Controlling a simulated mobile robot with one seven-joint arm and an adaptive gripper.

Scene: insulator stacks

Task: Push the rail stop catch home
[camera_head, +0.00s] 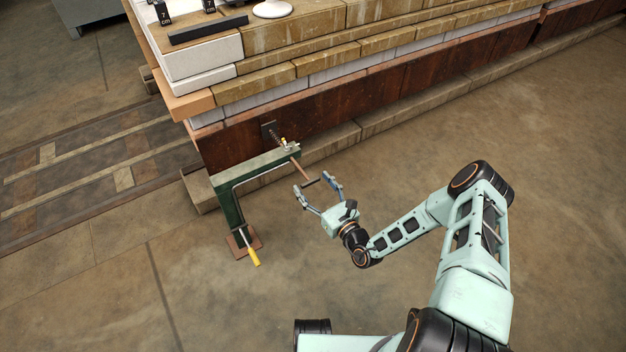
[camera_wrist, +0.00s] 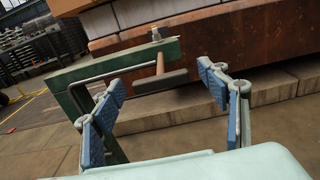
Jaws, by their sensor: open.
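A green rail stop frame (camera_head: 232,184) stands against the rusty side wall. It carries a brown rod (camera_head: 300,169) ending in a dark crossbar (camera_head: 312,182), and a yellow-tipped fitting with a spring (camera_head: 281,141) at its top. I cannot tell for certain which part is the catch. My gripper (camera_head: 314,181) is open, its two fingers around the crossbar's end of the rod in the head view. In the wrist view the crossbar (camera_wrist: 160,82) shows between the blue-padded fingertips (camera_wrist: 160,76), with the brown rod (camera_wrist: 160,62) behind it. Contact cannot be told.
A yellow-handled lever (camera_head: 252,256) hangs at the frame's foot. The stacked kiln-car bricks (camera_head: 290,72) rise above the rusty wall (camera_head: 350,97), with a low kerb (camera_head: 345,136) at its base. Floor to the right is clear; rail tracks (camera_head: 90,170) lie left.

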